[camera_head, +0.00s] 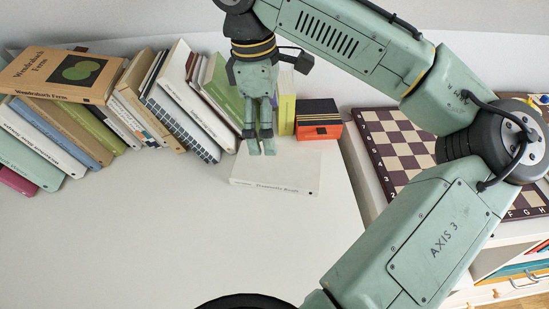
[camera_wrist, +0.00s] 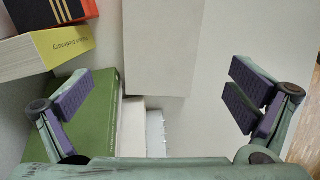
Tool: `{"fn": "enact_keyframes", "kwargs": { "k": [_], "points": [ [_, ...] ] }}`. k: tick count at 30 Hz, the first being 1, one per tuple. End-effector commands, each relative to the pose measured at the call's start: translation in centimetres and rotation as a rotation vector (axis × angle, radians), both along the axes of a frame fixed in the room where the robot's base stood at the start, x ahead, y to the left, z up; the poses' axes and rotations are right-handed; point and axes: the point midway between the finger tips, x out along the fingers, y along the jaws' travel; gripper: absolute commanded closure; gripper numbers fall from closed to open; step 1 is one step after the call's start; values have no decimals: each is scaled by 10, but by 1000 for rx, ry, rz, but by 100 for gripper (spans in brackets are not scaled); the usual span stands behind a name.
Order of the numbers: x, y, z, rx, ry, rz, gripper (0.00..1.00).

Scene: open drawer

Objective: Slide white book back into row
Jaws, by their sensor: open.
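The white book (camera_head: 278,172) lies on the pale surface in front of the row of books (camera_head: 180,100), its lettered spine facing the front. In the wrist view a pale block that looks like this book (camera_wrist: 164,48) fills the top middle. My gripper (camera_head: 259,148) points down over the book's back left part and hides some of it. In the wrist view my gripper (camera_wrist: 162,98) has its fingers wide apart with nothing held between them. I cannot tell whether the fingertips touch the book.
A green book (camera_wrist: 95,125) stands close by my left finger in the wrist view. A yellow-green book (camera_head: 287,108) and an orange-and-black box (camera_head: 318,118) stand behind the white book. An orange-tan book (camera_head: 62,73) lies on the leaning books. A chessboard (camera_head: 400,145) is at right; the front surface is clear.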

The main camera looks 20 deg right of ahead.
Motion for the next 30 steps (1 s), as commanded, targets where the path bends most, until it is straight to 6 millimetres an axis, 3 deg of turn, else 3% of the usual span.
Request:
{"fn": "enact_keyframes", "kwargs": {
  "k": [6, 18, 28, 30],
  "points": [
    [-2, -4, -34, 0, -1, 0, 0],
    [-8, -13, -83, 0, -3, 0, 0],
    [-8, -14, -91, 1, -5, 1, 0],
    [-8, -14, -91, 1, -5, 1, 5]
  ]
}}
